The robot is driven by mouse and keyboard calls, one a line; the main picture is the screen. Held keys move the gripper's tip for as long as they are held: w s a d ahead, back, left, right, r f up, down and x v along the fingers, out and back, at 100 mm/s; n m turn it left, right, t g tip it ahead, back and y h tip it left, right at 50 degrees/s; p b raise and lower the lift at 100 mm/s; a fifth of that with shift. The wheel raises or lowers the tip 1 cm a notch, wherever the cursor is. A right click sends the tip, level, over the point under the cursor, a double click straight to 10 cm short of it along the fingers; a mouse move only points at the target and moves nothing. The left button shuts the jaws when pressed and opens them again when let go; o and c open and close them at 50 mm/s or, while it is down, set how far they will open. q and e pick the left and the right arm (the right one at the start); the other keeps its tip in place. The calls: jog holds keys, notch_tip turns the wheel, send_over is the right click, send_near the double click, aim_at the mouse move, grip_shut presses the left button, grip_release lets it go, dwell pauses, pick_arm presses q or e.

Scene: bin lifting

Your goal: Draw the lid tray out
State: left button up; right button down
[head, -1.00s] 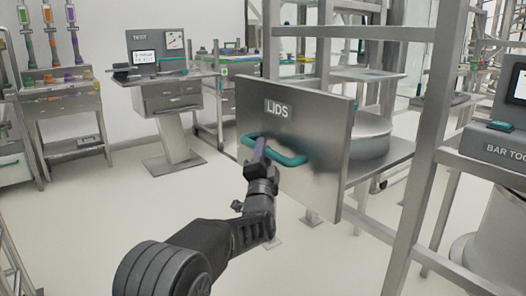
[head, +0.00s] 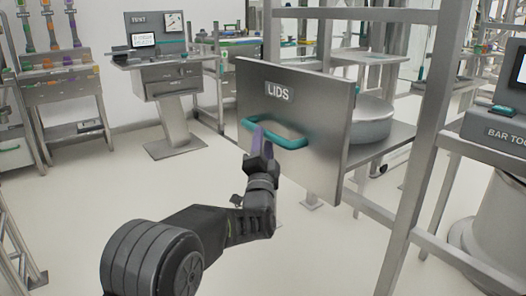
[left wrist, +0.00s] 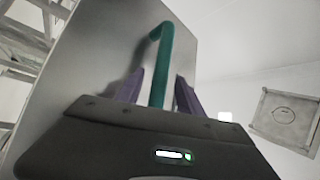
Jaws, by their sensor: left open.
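The lid tray has a flat metal front panel (head: 310,100) labelled LIDS, standing out from the rack in the head view. A teal bar handle (head: 290,142) is fixed across the panel. Behind the panel, a round grey metal lid (head: 372,118) rests on the tray. My left gripper (head: 259,138) is at the left part of the handle. In the left wrist view, its two purple fingers (left wrist: 158,90) stand apart on either side of the teal handle (left wrist: 160,60), with gaps visible. My right gripper is out of view.
The metal rack's upright (head: 432,120) stands right of the tray. A bar tool station (head: 495,125) is at the far right. A test station (head: 165,75) and a tool bench (head: 62,95) stand at the back left. The floor in front of the panel is clear.

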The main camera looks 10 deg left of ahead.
pick_arm(q)
jog(key=v, duration=0.4)
jog(key=shift+s+f, duration=0.1)
jog(key=shift+s, duration=0.05)
